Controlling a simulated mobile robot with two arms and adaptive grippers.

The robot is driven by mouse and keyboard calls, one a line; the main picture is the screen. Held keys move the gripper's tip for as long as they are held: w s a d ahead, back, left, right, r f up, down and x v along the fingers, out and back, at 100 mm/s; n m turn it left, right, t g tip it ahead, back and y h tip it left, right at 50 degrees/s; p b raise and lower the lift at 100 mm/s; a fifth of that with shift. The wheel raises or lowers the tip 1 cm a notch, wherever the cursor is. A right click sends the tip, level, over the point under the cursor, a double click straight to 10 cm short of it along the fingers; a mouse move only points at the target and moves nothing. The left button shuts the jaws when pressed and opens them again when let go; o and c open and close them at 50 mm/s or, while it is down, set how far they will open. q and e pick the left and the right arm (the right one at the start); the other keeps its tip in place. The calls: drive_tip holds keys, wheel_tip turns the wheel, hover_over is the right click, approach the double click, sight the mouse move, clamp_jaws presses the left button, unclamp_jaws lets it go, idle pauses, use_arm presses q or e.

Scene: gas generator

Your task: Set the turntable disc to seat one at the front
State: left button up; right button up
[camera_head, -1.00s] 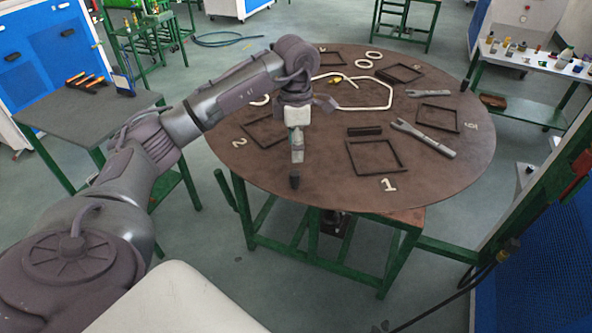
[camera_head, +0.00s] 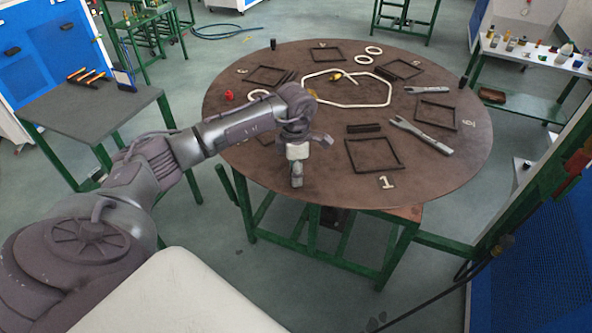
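The turntable disc (camera_head: 430,168) is a large round brown top on a green stand. Square black frames on it mark the seats. The white number 1 (camera_head: 387,182) and its frame (camera_head: 374,169) are at the front, right of the middle. The number 5 (camera_head: 469,124) is by the right edge. My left gripper (camera_head: 297,184) points down at the disc's front rim, left of seat one; I cannot tell whether it touches the disc or whether its fingers are open. My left arm hides the seat two area. My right gripper is not in view.
On the disc lie a wrench-like tool (camera_head: 420,134), a white tube loop (camera_head: 385,103), pale rings (camera_head: 367,55) and a red piece (camera_head: 229,95). A grey table (camera_head: 120,112) stands left, a side bench (camera_head: 540,58) right. A green post rises at the right.

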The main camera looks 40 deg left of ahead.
use_arm(q)
clamp_jaws()
drive_tip(key=shift+a, duration=0.15)
